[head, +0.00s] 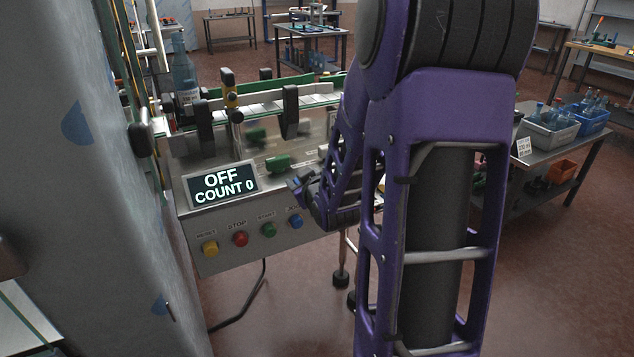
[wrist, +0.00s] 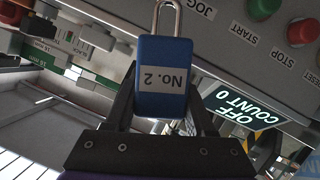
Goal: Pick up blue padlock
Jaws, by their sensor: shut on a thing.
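The blue padlock (wrist: 163,65) is in the wrist view, with a metal shackle and a white label reading "No. 2". My gripper (wrist: 162,105) is shut on the padlock's body, with one dark finger on each side. The shackle points away from my gripper, toward the machine's control panel. In the head view my gripper (head: 303,188) shows only in part, close to the front of the machine, and my arm covers much of it. I cannot make out the padlock there.
The control panel (head: 222,257) has yellow, red, green and blue buttons. Its display (head: 221,184) reads "OFF COUNT 0". A conveyor with a bottle (head: 184,75) is behind. A grey wall panel (head: 90,200) stands close at left. A bench with crates (head: 551,133) is at right.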

